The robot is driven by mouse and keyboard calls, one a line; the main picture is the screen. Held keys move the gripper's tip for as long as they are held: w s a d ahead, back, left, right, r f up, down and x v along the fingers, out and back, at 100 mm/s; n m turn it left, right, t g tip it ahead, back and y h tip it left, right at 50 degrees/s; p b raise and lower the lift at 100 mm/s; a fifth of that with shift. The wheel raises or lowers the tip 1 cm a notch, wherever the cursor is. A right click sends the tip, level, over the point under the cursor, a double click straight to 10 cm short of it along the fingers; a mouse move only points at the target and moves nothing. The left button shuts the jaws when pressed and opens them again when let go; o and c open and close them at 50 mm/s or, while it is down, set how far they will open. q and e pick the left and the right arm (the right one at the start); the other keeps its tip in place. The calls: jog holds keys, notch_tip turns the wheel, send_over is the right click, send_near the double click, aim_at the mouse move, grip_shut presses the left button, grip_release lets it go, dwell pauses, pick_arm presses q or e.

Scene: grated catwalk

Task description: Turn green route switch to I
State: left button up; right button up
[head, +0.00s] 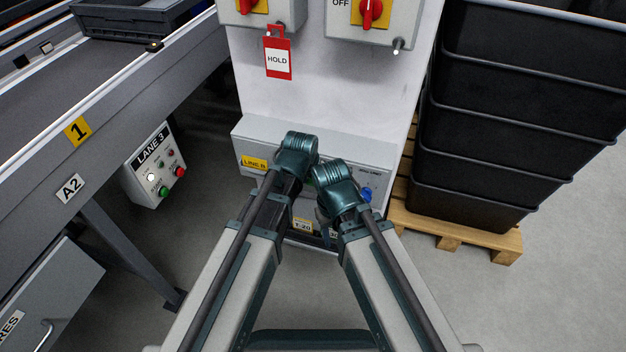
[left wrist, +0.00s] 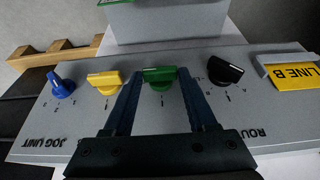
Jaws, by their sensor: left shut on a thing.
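The green switch (left wrist: 160,77) stands on the sloped grey panel (left wrist: 60,128) in the left wrist view, where the panel's lettering is upside down. Its handle lies roughly crosswise in that view, with a pale line on it. The marks around it are too small to read surely. My left gripper (left wrist: 160,82) has one finger on each side of the green handle and is shut on it. In the head view, my two wrists cover most of the panel (head: 248,131) and hide the switch. My right arm's wrist is beside the left one; its fingers cannot be made out.
A yellow switch (left wrist: 105,82) and blue knob (left wrist: 61,86) sit left of the green one in the left wrist view; a black switch (left wrist: 224,70) sits right. A red HOLD tag (head: 278,58) hangs above the panel. Black crates (head: 480,150) stand right, a LANE 3 box (head: 153,168) left.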

pick_arm(q)
jog(key=shift+w+a+f+h, duration=0.15)
jog(key=shift+a+h, duration=0.15)
jog(key=shift+h, duration=0.5)
jog(key=shift+a+f+n+g+h+b, duration=0.15)
jog(key=shift+n+g+h+b, duration=0.25)
jog(key=shift+h+b, duration=0.3)
jog(key=shift+a+f+g+h+b, duration=0.1)
jog(key=shift+a+g+h+b, duration=0.05)
jog(key=shift+h+b, duration=0.4)
jog(key=shift+a+g+h+b, duration=0.1)
jog(key=shift+g+h+b, duration=0.05)
jog(key=shift+h+b, duration=0.35)
jog(key=shift+n+h+b, duration=0.3)
jog(key=shift+h+b, duration=0.1)
jog(key=shift+h, duration=0.25)
jog(key=o, duration=1.4)
jog(key=shift+c, duration=0.2)
jog(key=shift+w, duration=0.1)
